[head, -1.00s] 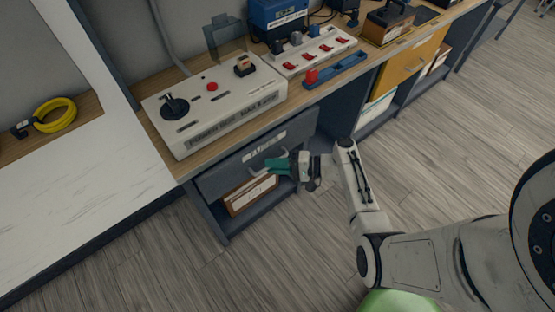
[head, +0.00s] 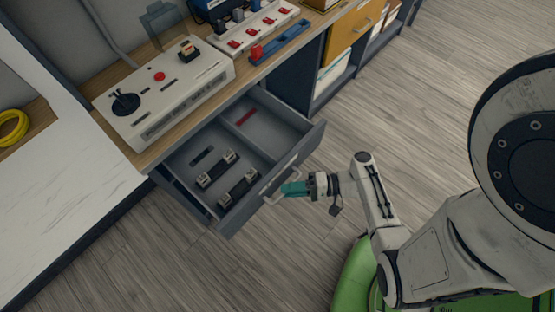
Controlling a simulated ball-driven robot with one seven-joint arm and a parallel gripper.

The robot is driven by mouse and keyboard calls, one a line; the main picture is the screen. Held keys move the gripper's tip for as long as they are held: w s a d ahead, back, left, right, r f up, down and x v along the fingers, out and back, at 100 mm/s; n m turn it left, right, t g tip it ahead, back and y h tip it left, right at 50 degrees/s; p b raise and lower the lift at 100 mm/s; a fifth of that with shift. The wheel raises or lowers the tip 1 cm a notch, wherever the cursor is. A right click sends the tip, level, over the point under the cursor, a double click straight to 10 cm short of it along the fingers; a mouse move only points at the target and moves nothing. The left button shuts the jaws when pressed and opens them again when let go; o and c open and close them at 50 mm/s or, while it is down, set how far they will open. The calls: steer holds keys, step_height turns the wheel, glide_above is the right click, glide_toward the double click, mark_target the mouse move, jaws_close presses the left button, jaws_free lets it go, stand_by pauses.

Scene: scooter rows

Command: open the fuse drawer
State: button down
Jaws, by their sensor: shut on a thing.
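The fuse drawer (head: 313,142) is a dark grey drawer under the wooden bench top, pulled well out towards me. Its inside shows a divider and several items: two fuse-like parts, a fuse (head: 216,168) and another fuse (head: 238,188), plus a dark slot piece and a small red strip at the back. My gripper (head: 287,188) has teal fingertips and is shut on the pale drawer handle (head: 272,199) at the drawer's front. The fingers partly cover the handle.
A white power box (head: 165,100) with a black knob and red button stands on the bench above the drawer. Blue tray (head: 280,43) and switch strip (head: 254,27) lie further along. A yellow cable coil (head: 12,128) is at left. Floor in front is clear.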

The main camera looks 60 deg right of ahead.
steer(key=shift+s+a, duration=0.2)
steer(key=shift+s, duration=0.4)
steer(key=shift+s+a, duration=0.15)
steer(key=shift+s, duration=0.4)
steer(key=c, duration=1.1)
jaws_free()
steer(key=shift+c, duration=0.2)
steer(key=b+v, duration=0.2)
steer(key=v, duration=0.8)
steer(key=shift+s+d, duration=0.15)
steer(key=shift+s, duration=0.2)
